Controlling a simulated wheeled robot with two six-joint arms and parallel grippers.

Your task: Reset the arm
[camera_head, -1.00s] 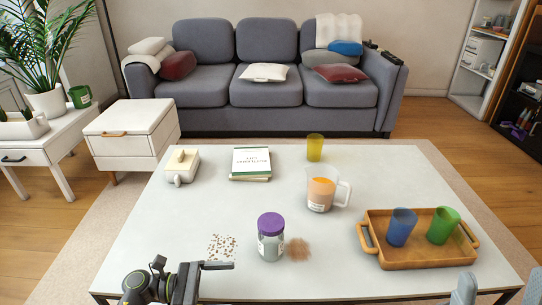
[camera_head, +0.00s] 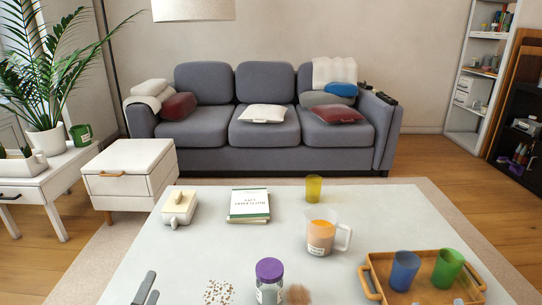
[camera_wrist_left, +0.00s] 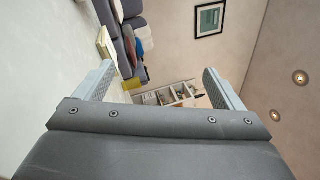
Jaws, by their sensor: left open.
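My left gripper (camera_head: 147,288) shows only by its grey fingertips at the bottom left of the head view, by the front left part of the white table (camera_head: 165,240). The rest of that arm is below the frame. In the left wrist view its two fingers (camera_wrist_left: 158,82) stand wide apart with nothing between them. That view looks sideways, past the table and sofa to the wall. Of my right gripper, only a small grey tip (camera_head: 458,301) seems to show at the bottom edge by the tray; its jaws are hidden.
On the table are a purple-lidded jar (camera_head: 269,280), spilled bits (camera_head: 221,291), a brown powder pile (camera_head: 298,294), a pitcher (camera_head: 321,233), a yellow cup (camera_head: 313,188), books (camera_head: 249,205), a butter dish (camera_head: 179,207) and a wooden tray (camera_head: 428,291) with blue and green cups.

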